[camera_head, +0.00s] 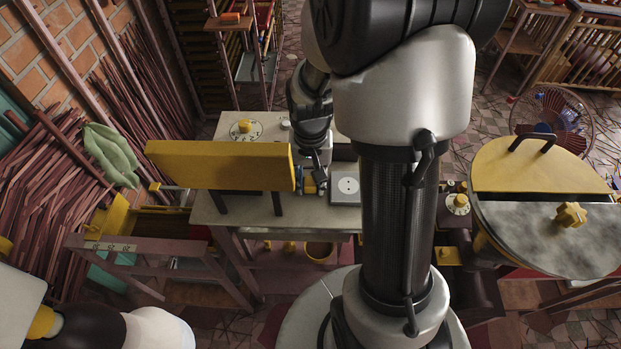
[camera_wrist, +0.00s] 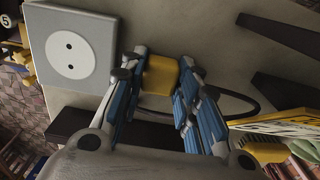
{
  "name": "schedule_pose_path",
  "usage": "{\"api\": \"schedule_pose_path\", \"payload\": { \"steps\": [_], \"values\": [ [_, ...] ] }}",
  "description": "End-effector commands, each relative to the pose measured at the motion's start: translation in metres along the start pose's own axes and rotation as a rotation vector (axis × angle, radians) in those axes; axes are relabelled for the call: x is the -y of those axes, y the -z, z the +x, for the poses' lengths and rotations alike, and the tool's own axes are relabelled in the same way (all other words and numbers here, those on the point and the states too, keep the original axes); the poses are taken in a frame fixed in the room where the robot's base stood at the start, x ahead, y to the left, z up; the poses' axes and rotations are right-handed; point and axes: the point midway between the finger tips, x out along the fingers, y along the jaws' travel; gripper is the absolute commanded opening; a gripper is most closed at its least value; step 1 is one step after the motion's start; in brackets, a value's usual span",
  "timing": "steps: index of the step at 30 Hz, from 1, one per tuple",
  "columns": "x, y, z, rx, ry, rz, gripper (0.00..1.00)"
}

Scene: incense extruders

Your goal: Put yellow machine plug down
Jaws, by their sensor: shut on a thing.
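The yellow machine plug (camera_wrist: 160,76) sits between the blue-padded fingers of my gripper (camera_wrist: 163,92) in the wrist view. My gripper is shut on it, and a dark cable (camera_wrist: 238,98) curves away to the right. The grey wall-type socket (camera_wrist: 73,57), with a round white face and two holes, is to the left of the plug and apart from it in that view. In the head view the socket (camera_head: 347,187) lies on the table just right of my gripper (camera_head: 312,183). The plug cannot be made out there.
The grey worktable (camera_head: 240,212) carries a large yellow machine housing (camera_head: 220,165) left of my gripper and a dial with a yellow knob (camera_head: 243,127) at the back. A round yellow-lidded machine (camera_head: 535,165) stands at the right. Some bare tabletop shows in front.

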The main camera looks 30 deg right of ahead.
Motion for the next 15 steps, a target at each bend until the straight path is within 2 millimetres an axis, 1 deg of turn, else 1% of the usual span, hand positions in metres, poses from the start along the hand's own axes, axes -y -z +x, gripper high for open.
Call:
{"api": "schedule_pose_path", "payload": {
  "steps": [1, 2, 10, 15],
  "values": [
    [0.0000, 0.0002, -0.0005, -0.001, 0.000, 0.000, 0.00],
    [0.0000, 0.0001, -0.0006, 0.000, 0.000, 0.000, 0.31],
    [0.0001, 0.0002, -0.0008, -0.001, 0.000, 0.000, 0.49],
    [0.0001, 0.0002, -0.0008, -0.001, 0.000, 0.000, 0.49]
  ]
}}
